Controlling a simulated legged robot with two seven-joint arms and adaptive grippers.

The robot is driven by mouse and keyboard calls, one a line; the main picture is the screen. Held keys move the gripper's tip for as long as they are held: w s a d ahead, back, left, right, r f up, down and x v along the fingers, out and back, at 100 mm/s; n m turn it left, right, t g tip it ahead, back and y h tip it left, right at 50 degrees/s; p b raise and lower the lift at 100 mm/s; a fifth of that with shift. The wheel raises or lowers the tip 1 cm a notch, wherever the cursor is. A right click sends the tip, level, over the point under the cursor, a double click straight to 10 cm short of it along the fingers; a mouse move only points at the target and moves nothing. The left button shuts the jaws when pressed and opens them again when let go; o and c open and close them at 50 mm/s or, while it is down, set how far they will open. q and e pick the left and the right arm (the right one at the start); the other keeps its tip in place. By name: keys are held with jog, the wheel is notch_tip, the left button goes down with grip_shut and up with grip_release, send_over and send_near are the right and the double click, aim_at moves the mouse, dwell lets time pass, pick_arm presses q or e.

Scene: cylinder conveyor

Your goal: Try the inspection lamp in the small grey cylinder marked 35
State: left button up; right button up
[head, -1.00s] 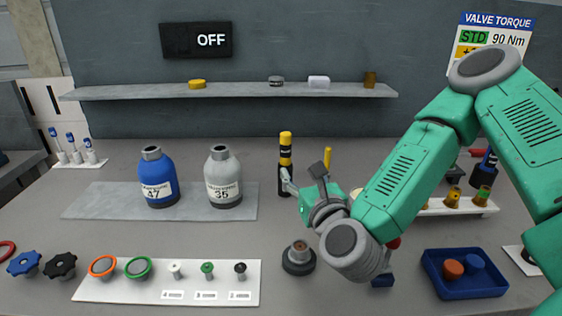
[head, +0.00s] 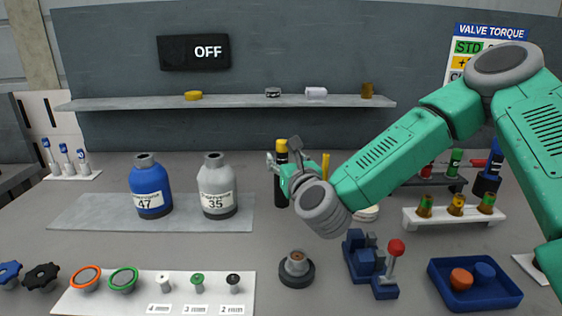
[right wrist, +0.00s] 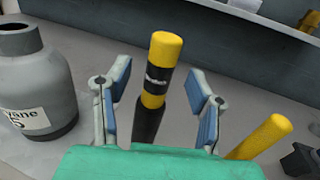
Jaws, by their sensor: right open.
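The small grey cylinder marked 35 (head: 214,182) stands upright on a grey mat, right of the blue cylinder marked 47 (head: 151,188). It also shows at the left of the right wrist view (right wrist: 35,92). A yellow and black stick (head: 281,190), which looks like the inspection lamp, stands upright just right of the grey cylinder. My right gripper (right wrist: 158,90) is open, with one finger to each side of the stick's yellow and black top (right wrist: 160,75). My left gripper is not in view.
A thin yellow post (right wrist: 262,135) stands close to the right finger. A dark fitting (head: 296,268) and a blue device with a red-knobbed lever (head: 372,262) stand in front.

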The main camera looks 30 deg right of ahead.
jog(key=x, duration=0.3)
jog(key=shift+s+d+f, duration=0.1)
jog(key=shift+d, duration=0.05)
jog(key=shift+a, duration=0.3)
grip_shut()
